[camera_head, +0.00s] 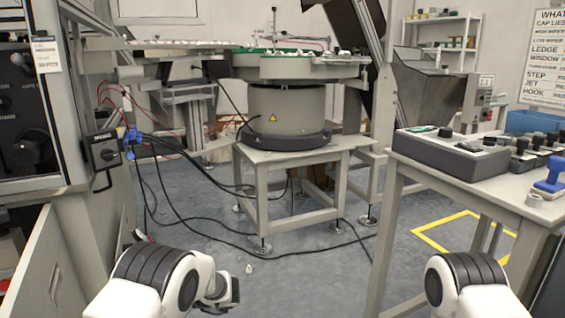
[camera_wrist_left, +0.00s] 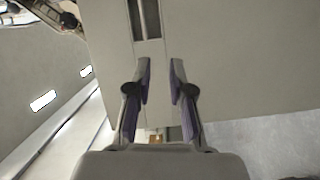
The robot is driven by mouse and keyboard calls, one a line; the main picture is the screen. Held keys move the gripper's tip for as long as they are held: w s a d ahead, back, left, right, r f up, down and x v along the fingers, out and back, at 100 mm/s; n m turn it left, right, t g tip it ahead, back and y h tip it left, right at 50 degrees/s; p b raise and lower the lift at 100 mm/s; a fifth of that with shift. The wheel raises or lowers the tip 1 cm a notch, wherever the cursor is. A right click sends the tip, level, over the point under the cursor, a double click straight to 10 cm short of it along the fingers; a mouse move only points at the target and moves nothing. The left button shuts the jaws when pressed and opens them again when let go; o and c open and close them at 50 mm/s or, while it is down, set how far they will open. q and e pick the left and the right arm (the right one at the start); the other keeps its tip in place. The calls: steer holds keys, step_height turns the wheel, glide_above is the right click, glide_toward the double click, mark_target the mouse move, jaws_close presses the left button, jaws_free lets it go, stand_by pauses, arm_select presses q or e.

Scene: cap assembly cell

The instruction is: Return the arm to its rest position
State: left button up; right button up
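In the left wrist view my left gripper (camera_wrist_left: 160,70) has its two dark fingers apart, with nothing between them. A plain grey-beige panel with a dark slot (camera_wrist_left: 147,18) lies beyond the fingertips; I cannot tell how far away. In the head view my left arm (camera_head: 160,280) is low at the bottom left, bent, with a dark end part pointing right; its fingers cannot be made out. My right arm (camera_head: 465,280) shows only as a white and black joint at the bottom right, and its gripper is out of the picture.
A grey machine cabinet (camera_head: 85,215) stands close on the left. A bowl feeder (camera_head: 290,115) sits on a stand (camera_head: 264,205) ahead, with black cables (camera_head: 200,220) on the floor. A workbench (camera_head: 420,172) with a grey control box (camera_head: 450,155) is on the right.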

arm_select(q)
steer(key=s+a+f+m+t+h, duration=0.3)
steer(key=s+f+m+t, duration=0.15)
steer(key=f+m, duration=0.5)
steer(key=s+a+f+m+t+h, duration=0.3)
steer(key=f+m+t, duration=0.2)
steer(key=f+m, duration=0.4)
steer(key=s+d+f+m+g+h, duration=0.2)
steer(key=s+d+m+h, duration=0.25)
steer(key=s, duration=0.45)
steer(key=s+d+f+m+g+h, duration=0.25)
steer(key=s+d+m, duration=0.3)
steer(key=s, duration=0.35)
steer(key=s+d+f+m+g+h, duration=0.25)
steer(key=s+d+m+h, duration=0.2)
steer(key=s, duration=0.35)
step_height(320, 180, up, 37)
steer(key=s+m+p, duration=0.1)
steer(key=m+p, duration=0.1)
steer(key=p, duration=3.5)
steer(key=shift+s+f, duration=0.2)
